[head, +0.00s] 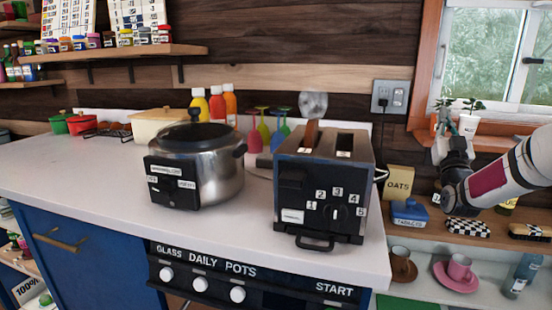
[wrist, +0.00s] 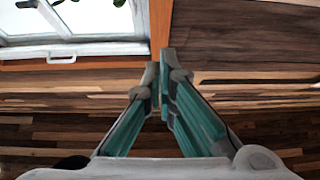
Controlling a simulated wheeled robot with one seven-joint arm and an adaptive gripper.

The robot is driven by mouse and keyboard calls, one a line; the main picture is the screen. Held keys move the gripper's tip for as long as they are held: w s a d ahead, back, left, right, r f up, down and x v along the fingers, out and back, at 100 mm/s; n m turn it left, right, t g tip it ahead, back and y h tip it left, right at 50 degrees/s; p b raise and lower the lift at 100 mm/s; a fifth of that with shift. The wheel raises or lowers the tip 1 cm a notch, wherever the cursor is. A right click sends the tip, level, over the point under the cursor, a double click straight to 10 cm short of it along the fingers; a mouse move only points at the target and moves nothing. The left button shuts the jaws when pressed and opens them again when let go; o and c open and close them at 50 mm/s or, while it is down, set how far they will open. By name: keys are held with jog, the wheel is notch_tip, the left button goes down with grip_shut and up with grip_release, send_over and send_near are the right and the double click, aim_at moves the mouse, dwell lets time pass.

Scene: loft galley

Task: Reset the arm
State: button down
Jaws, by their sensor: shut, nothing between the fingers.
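My arm (head: 500,171) reaches in from the right edge of the head view, in front of the window side of the wall. My gripper (head: 446,120) is at its end, raised above the right-hand shelf and pointing up. In the wrist view my gripper (wrist: 159,68) shows its two teal fingers meeting at the tips with nothing between them. It touches nothing that I can see. Beyond the fingers are the wood wall and the window frame.
A toaster (head: 320,185) and a steel cooker (head: 205,175) stand on the white counter (head: 90,180). The window (head: 500,60) is behind my arm.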

jog(key=a+r+n+g+y, duration=0.2)
jog(key=a+n+g+y, duration=0.15)
jog(key=a, duration=0.65)
jog(key=s+a+f+g+y, duration=0.1)
jog(key=s+a+f+g, duration=0.1)
jog(key=s+a+g, duration=0.55)
jog(key=s+a+f+g+y, duration=0.1)
jog(key=s+a+f+g, duration=0.25)
jog(key=s, duration=0.85)
jog(key=s+a+f+m+g, duration=0.15)
jog(key=s+f, duration=0.25)
jog(key=s, duration=0.7)
jog(key=s+a+f+g+y, duration=0.1)
jog(key=s+a+f+g, duration=0.25)
jog(key=s, duration=0.85)
jog(key=s+f+g+b, duration=0.5)
jog(key=s+f+b, duration=0.5)
jog(key=s+f, duration=0.45)
notch_tip(320, 180, up, 31)
jog(key=w+t+p, duration=0.2)
jog(key=t+p, duration=0.1)
jog(key=p, duration=2.7)
jog(key=shift+f+t, duration=0.2)
jog(key=shift+t, duration=0.15)
